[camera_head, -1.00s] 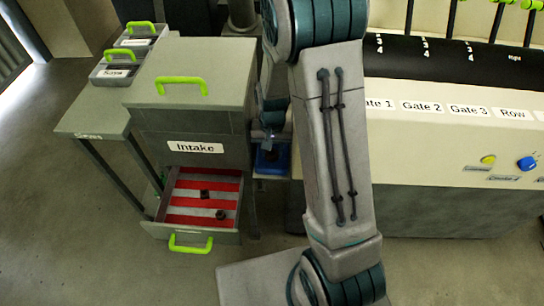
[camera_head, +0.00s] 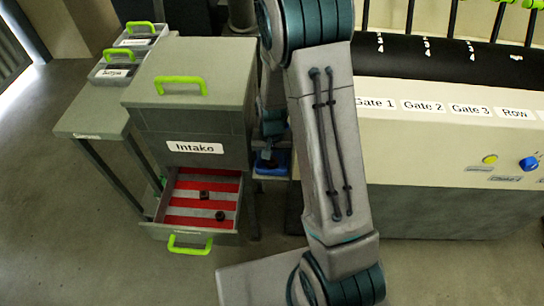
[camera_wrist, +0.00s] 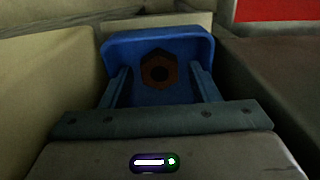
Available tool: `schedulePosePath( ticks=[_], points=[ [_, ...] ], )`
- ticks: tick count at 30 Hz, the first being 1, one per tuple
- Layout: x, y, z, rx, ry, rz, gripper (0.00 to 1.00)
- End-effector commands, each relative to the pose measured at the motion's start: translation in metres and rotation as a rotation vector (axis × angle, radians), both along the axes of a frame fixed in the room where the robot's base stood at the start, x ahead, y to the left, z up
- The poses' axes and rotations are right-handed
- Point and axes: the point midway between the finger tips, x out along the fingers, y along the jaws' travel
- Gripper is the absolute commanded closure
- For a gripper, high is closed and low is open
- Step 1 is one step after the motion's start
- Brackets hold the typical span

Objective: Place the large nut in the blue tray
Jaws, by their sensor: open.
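The blue tray (camera_wrist: 205,48) lies in front of my gripper (camera_wrist: 160,72) in the wrist view. A dark brown hexagonal nut (camera_wrist: 158,88) with a round hole rests in the tray, in line with the gap between my fingers. My gripper is open, with one finger on each side of the nut in the picture and bare space between finger and nut. In the head view a part of the blue tray (camera_head: 283,162) shows beside the Intake cabinet, with the dark nut (camera_head: 265,161) on it. My arm hides the rest of the tray.
The Intake cabinet (camera_head: 190,110) stands left of the tray. Its open drawer (camera_head: 190,228) has red and grey stripes and holds two small dark nuts (camera_head: 204,194). The cream machine (camera_head: 450,150) with gate labels stands on the right. Grey bins (camera_head: 115,72) stand at the back left.

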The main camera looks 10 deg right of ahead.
Motion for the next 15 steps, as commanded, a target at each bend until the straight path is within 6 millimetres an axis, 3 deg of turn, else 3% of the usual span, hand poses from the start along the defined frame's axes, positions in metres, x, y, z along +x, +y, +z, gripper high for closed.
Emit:
schedulePosePath(
  ticks=[5,15],
  points=[
    [0.001,0.0,0.019,0.0,-0.003,0.001,0.44],
    [0.001,0.0,0.091,0.001,-0.004,0.0,0.44]
  ],
)
